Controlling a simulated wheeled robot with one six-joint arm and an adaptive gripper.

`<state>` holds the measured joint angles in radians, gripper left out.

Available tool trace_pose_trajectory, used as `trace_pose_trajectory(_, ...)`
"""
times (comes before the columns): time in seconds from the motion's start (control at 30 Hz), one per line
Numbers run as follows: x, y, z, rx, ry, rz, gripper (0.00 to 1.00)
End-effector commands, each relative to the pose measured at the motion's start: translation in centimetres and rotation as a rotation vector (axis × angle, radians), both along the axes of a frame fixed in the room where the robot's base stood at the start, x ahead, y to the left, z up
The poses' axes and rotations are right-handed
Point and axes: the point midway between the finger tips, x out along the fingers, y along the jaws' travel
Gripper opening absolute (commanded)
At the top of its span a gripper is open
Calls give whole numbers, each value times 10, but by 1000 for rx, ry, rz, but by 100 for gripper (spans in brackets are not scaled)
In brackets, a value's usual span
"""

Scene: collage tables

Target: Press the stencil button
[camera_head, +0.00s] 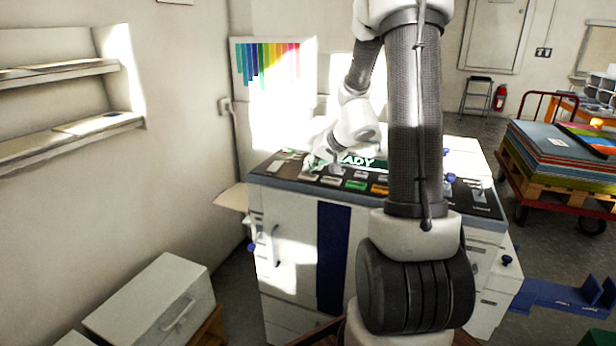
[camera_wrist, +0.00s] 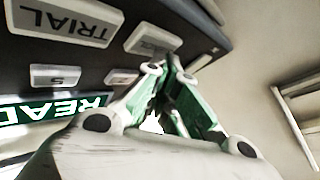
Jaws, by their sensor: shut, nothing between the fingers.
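The machine's dark control panel (camera_head: 273,168) holds several buttons and a lit green READY display (camera_head: 360,161). In the wrist view, upside down, a light grey button (camera_wrist: 148,40) lies just beyond my fingertips; its lettering is too blurred to read, so I cannot tell whether it is the stencil button. A TRIAL button (camera_wrist: 65,22) is beside it. My gripper (camera_wrist: 167,66) is shut and empty, its fingertips close to the blurred button. Contact cannot be told. In the head view my gripper (camera_head: 312,162) is over the panel's left part.
A green button (camera_head: 356,185) and an orange button (camera_head: 380,189) are in the front row. A pale wall stands left of the machine, with a white box (camera_head: 150,300) on the near left. A loaded cart (camera_head: 560,170) stands to the right.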

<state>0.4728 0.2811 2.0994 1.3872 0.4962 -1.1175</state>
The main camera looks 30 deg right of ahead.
Motion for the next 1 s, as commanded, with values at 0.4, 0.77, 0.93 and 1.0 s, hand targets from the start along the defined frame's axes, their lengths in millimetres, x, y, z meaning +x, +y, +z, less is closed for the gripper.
trace_pose_trajectory(0.4,0,0,-5,0,0,0,0)
trace_pose_trajectory(0.77,0,0,-6,0,0,0,0)
trace_pose_trajectory(0.93,0,0,-1,1,-1,1,0)
trace_pose_trajectory(1.0,0,0,3,-1,-1,2,0)
